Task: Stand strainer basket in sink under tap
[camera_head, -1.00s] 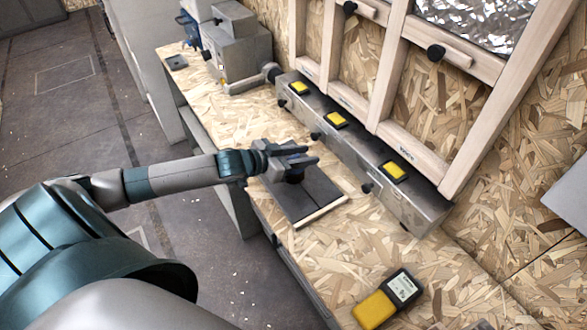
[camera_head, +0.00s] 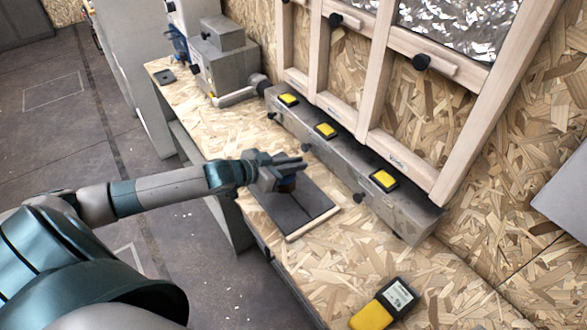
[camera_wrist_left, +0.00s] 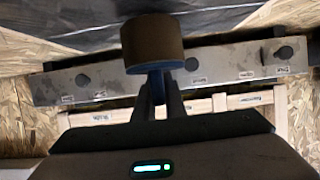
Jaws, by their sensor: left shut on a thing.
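My left gripper (camera_head: 290,170) is shut on a small round thing, brown with a blue part, over the dark board. In the left wrist view the brown cylinder-like head (camera_wrist_left: 152,42) sticks out beyond the fingertips (camera_wrist_left: 158,92), with a blue stem (camera_wrist_left: 157,84) between them. I cannot tell if it is a strainer basket. The dark flat board (camera_head: 297,214), with a pale wooden front edge, lies on the workbench below the gripper. I cannot make out a sink or a tap. My right gripper is out of view.
A long grey metal box (camera_head: 345,172) with yellow-topped pads and black knobs runs along the back of the chipboard workbench (camera_head: 345,262). A wooden window frame (camera_head: 373,88) stands behind it. A yellow and black device (camera_head: 385,304) lies at the front. A grey machine (camera_head: 226,62) stands at the far end.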

